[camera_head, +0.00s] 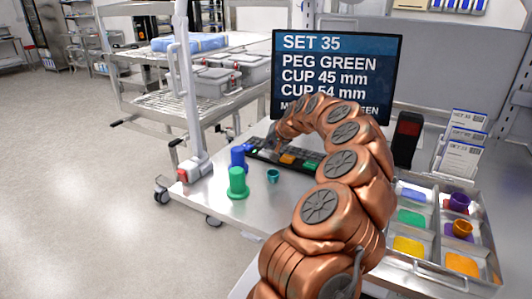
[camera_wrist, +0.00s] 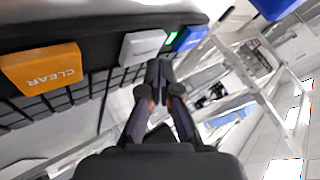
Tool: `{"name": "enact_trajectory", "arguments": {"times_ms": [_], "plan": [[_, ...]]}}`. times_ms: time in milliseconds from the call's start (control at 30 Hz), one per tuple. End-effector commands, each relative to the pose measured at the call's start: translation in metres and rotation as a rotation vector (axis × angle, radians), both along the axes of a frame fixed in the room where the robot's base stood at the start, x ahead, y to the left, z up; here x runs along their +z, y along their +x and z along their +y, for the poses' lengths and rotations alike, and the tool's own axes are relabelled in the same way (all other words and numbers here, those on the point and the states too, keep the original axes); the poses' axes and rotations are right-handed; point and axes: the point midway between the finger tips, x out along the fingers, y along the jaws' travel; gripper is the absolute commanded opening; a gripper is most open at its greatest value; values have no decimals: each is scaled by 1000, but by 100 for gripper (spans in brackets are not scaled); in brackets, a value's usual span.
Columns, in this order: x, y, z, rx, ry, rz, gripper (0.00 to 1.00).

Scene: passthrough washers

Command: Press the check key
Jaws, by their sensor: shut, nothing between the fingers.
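A dark keyboard (camera_head: 258,155) lies on the bench in front of the screen. In the wrist view it shows an orange CLEAR key (camera_wrist: 42,68), a grey key (camera_wrist: 143,46) with lettering too small to read, and a blue key (camera_wrist: 190,38). A small green light (camera_wrist: 171,39) sits between the grey and blue keys. In the head view a green key (camera_head: 311,165) lies right of the orange one. I cannot read which is the check key. My gripper (camera_wrist: 158,66) is shut and empty, its tips close to the grey key; contact cannot be told.
The screen (camera_head: 335,52) reads SET 35, PEG GREEN, CUP 45 mm, CUP 54 mm; my arm hides its last line. A green peg (camera_head: 238,183), blue peg (camera_head: 237,157) and teal cup (camera_head: 273,175) stand near the keyboard. A compartment tray (camera_head: 427,267) is at right.

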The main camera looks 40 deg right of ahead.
Motion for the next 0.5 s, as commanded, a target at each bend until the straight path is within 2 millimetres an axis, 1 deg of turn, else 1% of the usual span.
{"name": "enact_trajectory", "arguments": {"times_ms": [400, 500], "plan": [[4, 0, 0, -1, -1, -1, 0], [7, 0, -1, -1, -1, -1, 0]]}}
